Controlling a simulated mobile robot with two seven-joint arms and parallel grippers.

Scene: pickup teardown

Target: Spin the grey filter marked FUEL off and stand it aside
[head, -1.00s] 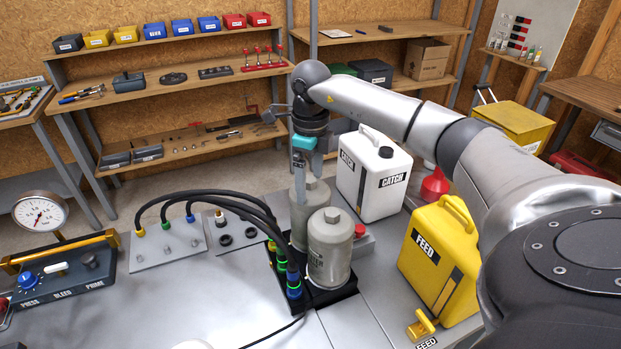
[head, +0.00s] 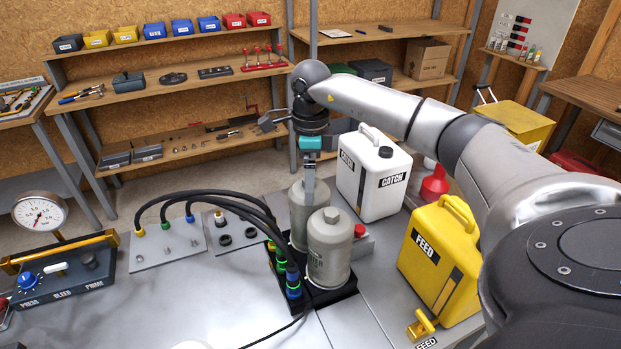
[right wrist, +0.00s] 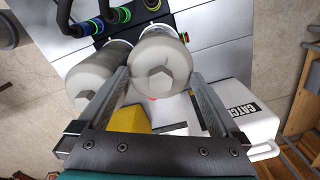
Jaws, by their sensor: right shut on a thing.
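Two grey filters with hex tops stand side by side on the black base (head: 330,296) at the bench's middle. My right gripper (head: 309,188) comes down from above on the rear filter (head: 299,218), with its fingers about the top. In the right wrist view that filter (right wrist: 162,66) sits between the two fingers. The front filter (head: 329,245) stands free, and also shows in the right wrist view (right wrist: 92,74). My left gripper is out of view.
A white CATCH jug (head: 374,180) stands close behind the filters, and a yellow FEED jug (head: 440,255) to their right. Black hoses (head: 225,200) arch from a plate on the left to the base.

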